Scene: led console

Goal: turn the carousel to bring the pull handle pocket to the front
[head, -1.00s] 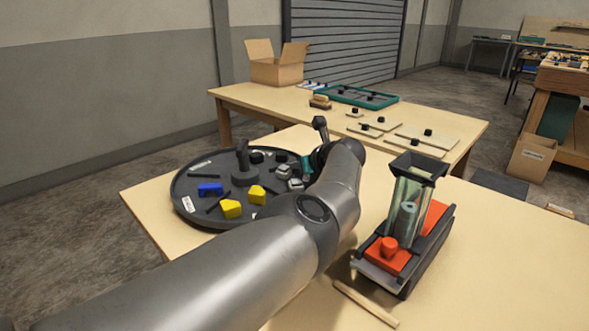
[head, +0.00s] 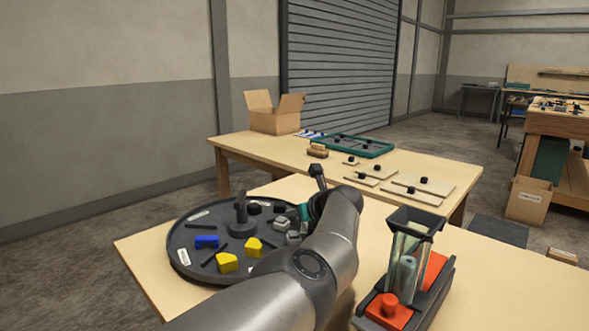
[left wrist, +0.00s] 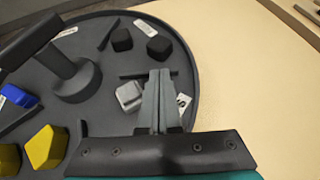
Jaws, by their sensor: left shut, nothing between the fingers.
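The carousel (head: 184,225) is a dark round tray on the near table, with a central post (head: 240,215) and thin dividers. It holds a blue part (head: 207,241), yellow parts (head: 227,263), light grey parts (head: 281,224) and black parts (head: 254,208). White labels sit near its rim; I cannot read which one marks the pull handle pocket. My left gripper (left wrist: 160,77) is shut and empty over the carousel's outer part, beside a grey part (left wrist: 129,96) and a label. In the head view my arm hides its fingertips. My right gripper is not in view.
A hopper device (head: 408,262) with a clear tube and red parts stands right of my arm on the near table (head: 500,290). A back table (head: 235,148) carries a cardboard box (head: 275,116), a green-framed tray (head: 372,148) and flat boards.

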